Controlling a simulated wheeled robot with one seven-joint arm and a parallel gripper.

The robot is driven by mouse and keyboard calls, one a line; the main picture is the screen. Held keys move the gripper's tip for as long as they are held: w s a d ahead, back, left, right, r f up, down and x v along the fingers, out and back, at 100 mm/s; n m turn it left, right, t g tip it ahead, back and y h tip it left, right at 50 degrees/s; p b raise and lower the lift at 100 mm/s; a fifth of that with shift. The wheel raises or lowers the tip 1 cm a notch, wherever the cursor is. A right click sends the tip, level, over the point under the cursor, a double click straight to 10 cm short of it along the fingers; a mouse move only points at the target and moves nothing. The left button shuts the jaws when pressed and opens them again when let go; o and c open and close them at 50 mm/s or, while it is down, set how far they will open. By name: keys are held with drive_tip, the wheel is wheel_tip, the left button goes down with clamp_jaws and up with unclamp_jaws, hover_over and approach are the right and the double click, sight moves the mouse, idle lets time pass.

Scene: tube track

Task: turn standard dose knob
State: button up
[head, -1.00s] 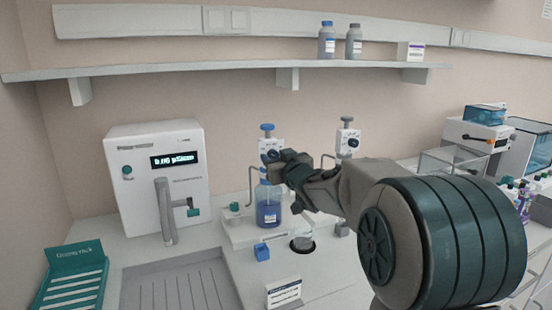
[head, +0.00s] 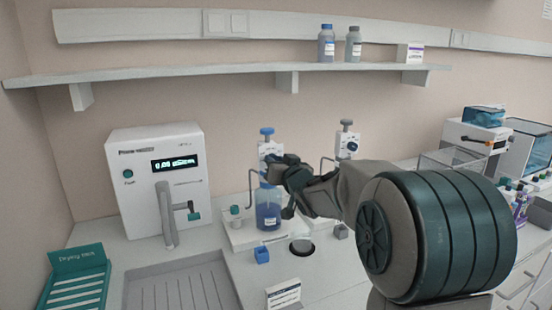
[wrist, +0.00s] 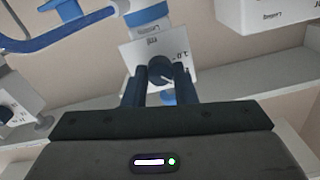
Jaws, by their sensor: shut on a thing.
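The left dispenser (head: 267,146) has a blue cap and a white face and stands on a blue bottle (head: 267,212). In the wrist view its white face plate (wrist: 140,54) carries scale markings and a dark round dose knob (wrist: 160,70). My gripper (wrist: 160,80) is shut on this knob, with one finger on each side. In the head view my gripper (head: 272,168) covers the knob and the lower face. The wrist view shows the face plate tilted. The small markings are too blurred to read surely.
A second dispenser (head: 346,145) with a grey cap stands close on the right; my arm hides its bottle. A white instrument (head: 158,180) with a lit display stands left. A blue block (head: 261,253), a dark round pad (head: 302,247) and a label stand (head: 283,295) are in front.

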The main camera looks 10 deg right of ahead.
drive_tip(key=shift+m+p, duration=1.05)
drive_tip(key=shift+m, duration=1.05)
drive_tip(key=o, duration=1)
drive_tip(key=s+d, duration=0.1)
drive_tip(key=s, duration=0.8)
drive_tip(key=s+d+b, duration=0.1)
drive_tip(key=s, duration=0.3)
drive_tip(key=shift+s+d, duration=0.3)
